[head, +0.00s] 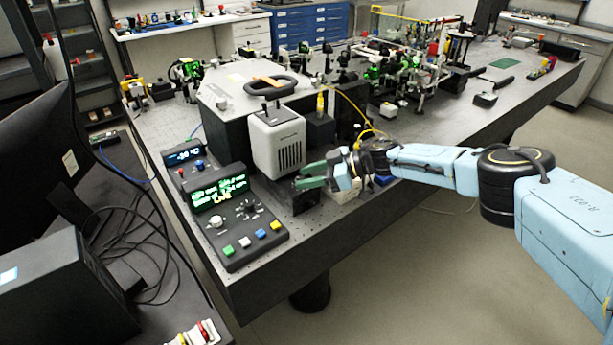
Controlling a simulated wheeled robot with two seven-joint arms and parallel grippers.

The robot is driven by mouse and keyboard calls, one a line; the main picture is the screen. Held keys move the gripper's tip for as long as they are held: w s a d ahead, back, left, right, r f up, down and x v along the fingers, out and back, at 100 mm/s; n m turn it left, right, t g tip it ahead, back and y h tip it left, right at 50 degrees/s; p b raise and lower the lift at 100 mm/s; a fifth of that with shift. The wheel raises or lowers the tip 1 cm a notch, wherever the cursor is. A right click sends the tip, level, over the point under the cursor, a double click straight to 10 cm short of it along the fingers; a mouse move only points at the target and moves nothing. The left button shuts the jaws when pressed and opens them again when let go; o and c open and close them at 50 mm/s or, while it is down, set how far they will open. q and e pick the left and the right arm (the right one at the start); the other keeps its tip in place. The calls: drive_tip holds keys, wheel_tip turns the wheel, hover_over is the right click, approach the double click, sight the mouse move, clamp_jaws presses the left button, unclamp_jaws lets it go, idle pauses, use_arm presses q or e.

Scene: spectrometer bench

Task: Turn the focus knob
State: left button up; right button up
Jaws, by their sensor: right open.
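My right gripper (304,177) reaches in from the right, its green fingers pointing left. It is open, beside the lower right of a white vented box (277,143) on the optical bench. A small dark block (304,200) sits just below the fingers; I cannot tell whether they touch it. A control box (236,222) with a lit green display stands left of the gripper. It carries a pale round knob (216,221), clear of the gripper. No label marks any knob as the focus knob, so I cannot tell which it is. My left gripper is out of view.
The dark optical bench (262,285) has a bare front edge. A small box with a blue display (184,155) stands behind the control box. A yellow cable (350,104) loops near my right wrist. Optics crowd the back. A monitor (38,150) stands at left.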

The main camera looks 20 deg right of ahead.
drive_tip(key=p+v, duration=0.1)
drive_tip(key=v, duration=1.1)
drive_tip(key=shift+s+d, duration=0.2)
drive_tip(key=shift+d, duration=0.05)
